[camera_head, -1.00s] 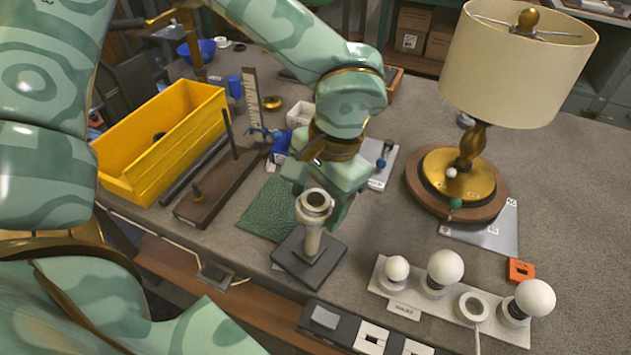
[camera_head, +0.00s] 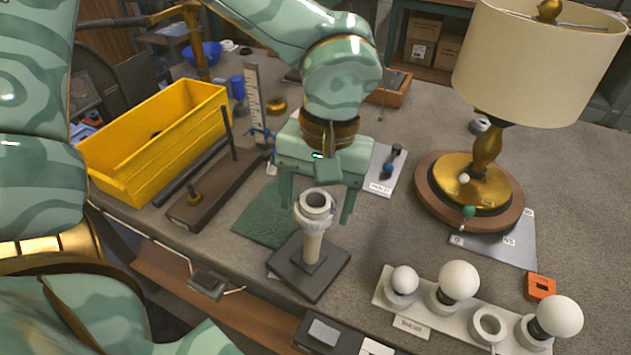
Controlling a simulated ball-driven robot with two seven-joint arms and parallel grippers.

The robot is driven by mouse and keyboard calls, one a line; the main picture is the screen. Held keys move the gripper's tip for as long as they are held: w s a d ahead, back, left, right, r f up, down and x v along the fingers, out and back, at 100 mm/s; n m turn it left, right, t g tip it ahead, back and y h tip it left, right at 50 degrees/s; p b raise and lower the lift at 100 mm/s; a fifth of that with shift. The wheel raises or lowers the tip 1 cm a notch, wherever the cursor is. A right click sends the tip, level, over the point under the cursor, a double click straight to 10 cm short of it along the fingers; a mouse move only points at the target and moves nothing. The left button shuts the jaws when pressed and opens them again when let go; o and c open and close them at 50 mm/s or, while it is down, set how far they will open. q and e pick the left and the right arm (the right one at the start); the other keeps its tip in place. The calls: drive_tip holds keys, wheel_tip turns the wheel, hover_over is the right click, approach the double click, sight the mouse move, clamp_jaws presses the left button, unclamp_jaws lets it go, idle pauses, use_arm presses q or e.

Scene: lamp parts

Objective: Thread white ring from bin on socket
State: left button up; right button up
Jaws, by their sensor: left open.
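The socket (camera_head: 316,200) stands upright, a pale round cup on a light post fixed to a dark square base. A pale collar (camera_head: 312,226) sits around it just below the rim; I cannot tell whether this is the white ring or part of the socket. My left gripper (camera_head: 317,207) is open, with its two fingers apart, pointing down just behind the socket's top. It holds nothing that I can see. The yellow bin (camera_head: 125,174) stands at the left; no white ring shows in it. My right gripper is not in view.
A lamp (camera_head: 487,150) with a cream shade stands on a wooden base at the right. A white holder (camera_head: 388,299) with bulbs and a white round seat is at the front right. A dark board with pegs (camera_head: 207,197) lies left of a green mat (camera_head: 255,226).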

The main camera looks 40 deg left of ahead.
use_arm(q)
drive_tip(key=c, duration=1)
drive_tip(key=m+p, duration=0.1)
drive_tip(key=m, duration=0.4)
drive_tip(key=shift+d+m+y, duration=0.1)
drive_tip(key=shift+m+y, duration=0.3)
drive_tip(key=shift+m, duration=0.6)
drive_tip(key=shift+f+m+y, duration=0.1)
drive_tip(key=shift+m+y, duration=0.2)
drive_tip(key=shift+m, duration=0.7)
drive_tip(key=o, duration=1.3)
drive_tip(key=shift+m, duration=0.3)
